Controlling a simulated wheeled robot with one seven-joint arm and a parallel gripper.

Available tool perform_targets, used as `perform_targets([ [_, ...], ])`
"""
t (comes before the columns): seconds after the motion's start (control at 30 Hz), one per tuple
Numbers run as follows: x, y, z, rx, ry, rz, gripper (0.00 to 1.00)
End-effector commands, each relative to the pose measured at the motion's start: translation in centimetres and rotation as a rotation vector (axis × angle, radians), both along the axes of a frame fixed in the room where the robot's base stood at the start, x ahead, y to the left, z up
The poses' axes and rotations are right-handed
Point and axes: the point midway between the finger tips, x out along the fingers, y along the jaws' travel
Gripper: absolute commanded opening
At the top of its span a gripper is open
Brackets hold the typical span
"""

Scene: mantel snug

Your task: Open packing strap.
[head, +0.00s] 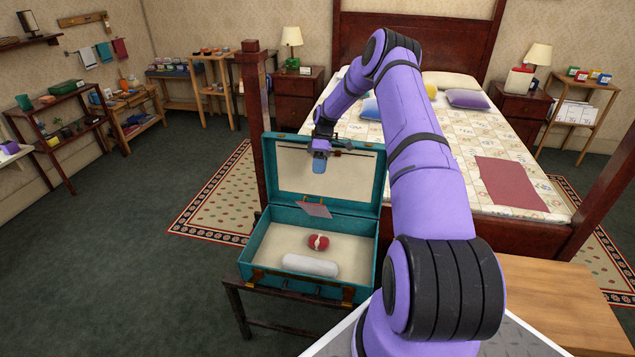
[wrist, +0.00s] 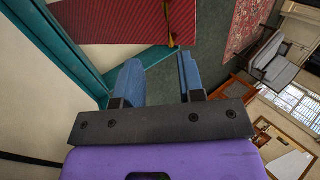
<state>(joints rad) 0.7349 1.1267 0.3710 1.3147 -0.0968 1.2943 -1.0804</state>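The teal suitcase (head: 250,262) stands open, its lid (head: 283,172) raised at the back. Inside lie a red bundle (head: 325,242) with a pale band around it and a white roll (head: 310,265). A flat reddish flap (head: 314,209) shows near the back of the case; a red striped panel (wrist: 110,22) with a gold strip (wrist: 170,28) fills the top of the wrist view. I cannot tell for certain which of these is the packing strap. My gripper (head: 319,164) is in front of the lid, above the flap. Its two blue fingers (wrist: 162,80) are apart with nothing between them.
The suitcase rests on a dark stand (head: 245,318). A bed (head: 510,170) with a dark post (head: 256,125) stands just behind. A wooden tabletop (head: 560,300) is at the right. Open carpet (head: 120,250) lies to the left.

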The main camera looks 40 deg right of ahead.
Motion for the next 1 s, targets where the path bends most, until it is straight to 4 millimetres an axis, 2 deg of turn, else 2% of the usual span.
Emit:
perform_targets([
  [0.2, 0.8, -1.1, 2.0, -0.001, 0.000, -0.001, 0.36],
  [0.57, 1.0, -1.3, 2.4, 0.000, 0.000, -0.001, 0.36],
  [0.7, 1.1, -1.1, 2.9, -0.008, -0.001, 0.000, 0.04],
  [0.73, 1.1, -1.0, 3.2, -0.013, -0.001, 0.000, 0.00],
  [0.87, 1.4, 0.3, 6.0, -0.058, -0.007, -0.001, 0.00],
  [1.0, 1.5, 2.7, 11.0, -0.138, -0.020, -0.013, 0.00],
])
